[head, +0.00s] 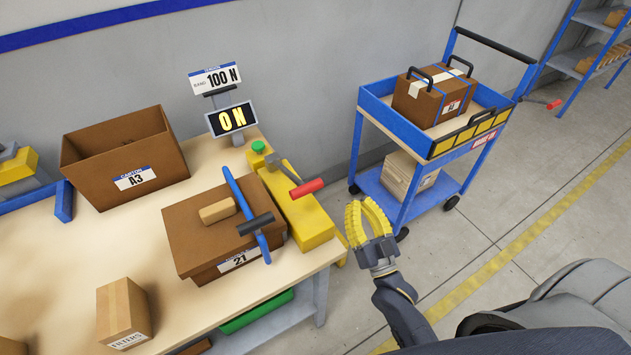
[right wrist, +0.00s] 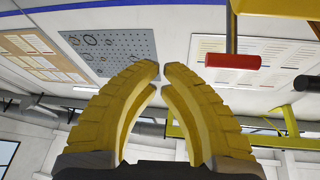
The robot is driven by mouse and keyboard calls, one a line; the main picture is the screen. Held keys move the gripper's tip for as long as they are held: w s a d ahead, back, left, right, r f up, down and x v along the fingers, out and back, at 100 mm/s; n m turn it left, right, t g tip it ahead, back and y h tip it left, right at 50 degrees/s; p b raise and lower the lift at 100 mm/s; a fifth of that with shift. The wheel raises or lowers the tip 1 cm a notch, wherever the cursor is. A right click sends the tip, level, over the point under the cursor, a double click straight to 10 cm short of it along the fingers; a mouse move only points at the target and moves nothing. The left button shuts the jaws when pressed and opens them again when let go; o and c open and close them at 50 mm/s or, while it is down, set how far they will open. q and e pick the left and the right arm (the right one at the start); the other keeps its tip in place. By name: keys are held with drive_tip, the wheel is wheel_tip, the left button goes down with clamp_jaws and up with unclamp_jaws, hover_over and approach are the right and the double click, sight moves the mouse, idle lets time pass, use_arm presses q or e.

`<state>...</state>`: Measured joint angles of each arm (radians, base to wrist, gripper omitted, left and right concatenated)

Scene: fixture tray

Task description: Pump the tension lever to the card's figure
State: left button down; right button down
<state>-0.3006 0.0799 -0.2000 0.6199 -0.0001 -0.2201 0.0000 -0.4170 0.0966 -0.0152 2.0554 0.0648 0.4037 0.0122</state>
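The yellow tensioner (head: 305,215) stands at the right edge of the table, beside a closed brown carton (head: 195,225) marked 21. The display (head: 231,119) reads 0 N. The card (head: 215,79) above it reads 100 N. A blue strap (head: 245,212) crosses the carton. My right gripper (head: 362,205) is right of and below the red grip, apart from it. Its yellow fingers (right wrist: 161,72) curve together, tips almost meeting, nothing between. My left gripper is out of view.
A black bar handle (head: 255,223) lies across the strap. An open carton A3 (head: 130,160) and a small carton (head: 124,312) stand on the table (head: 85,250). A blue cart (head: 375,105) with boxes stands right of the table. Floor is clear around my right gripper.

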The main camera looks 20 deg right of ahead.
drive_tip(key=s+a+r+n+y, duration=0.4)
drive_tip(key=a+r, duration=0.3)
drive_tip(key=a, duration=0.2)
drive_tip(key=shift+a+r, duration=0.2)
drive_tip(key=shift+a, duration=0.15)
drive_tip(key=shift+w, duration=0.15)
wheel_tip(320, 180, up, 5)
hover_over(309, 183)
drive_tip(key=shift+s+a+f, duration=0.15)
drive_tip(key=shift+s+a, duration=0.3)
drive_tip(key=shift+s+f, duration=0.25)
drive_tip(key=shift+f, duration=0.85)
drive_tip(key=shift+s+d+f, duration=0.1)
drive_tip(key=shift+s+f, duration=0.1)
drive_tip(key=shift+f, duration=0.75)
